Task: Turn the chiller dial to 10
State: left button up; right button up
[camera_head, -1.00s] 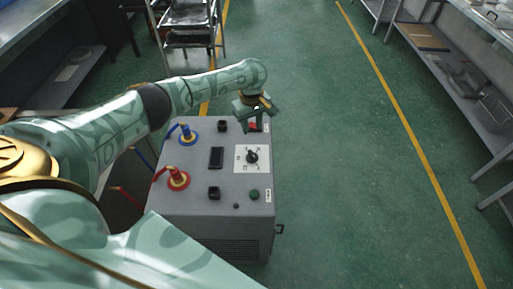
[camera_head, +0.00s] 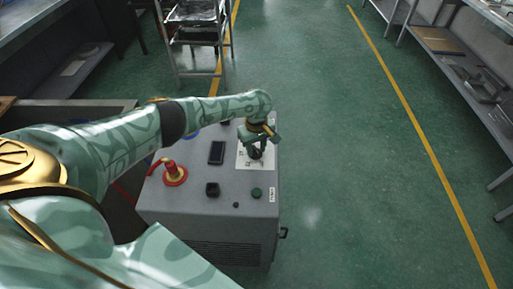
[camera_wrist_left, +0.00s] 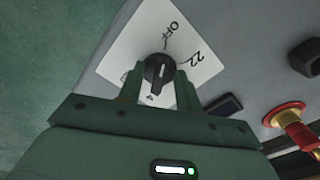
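The chiller (camera_head: 207,225) is a grey box with controls on its top. Its black dial (camera_wrist_left: 158,70) sits on a white plate (camera_wrist_left: 135,45) marked "OFF", "22" and a partly hidden "4". The dial's white pointer line is visible in the left wrist view. In the head view the dial (camera_head: 255,153) is partly covered by my left gripper (camera_head: 257,146). In the left wrist view the two fingers of my left gripper (camera_wrist_left: 160,85) are apart, one on each side of the dial; I cannot tell whether they touch it. My right gripper is out of view.
A metal rack (camera_head: 196,40) stands behind. The green floor to the right is clear up to the shelves.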

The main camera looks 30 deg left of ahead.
pick_arm(q)
grip_shut()
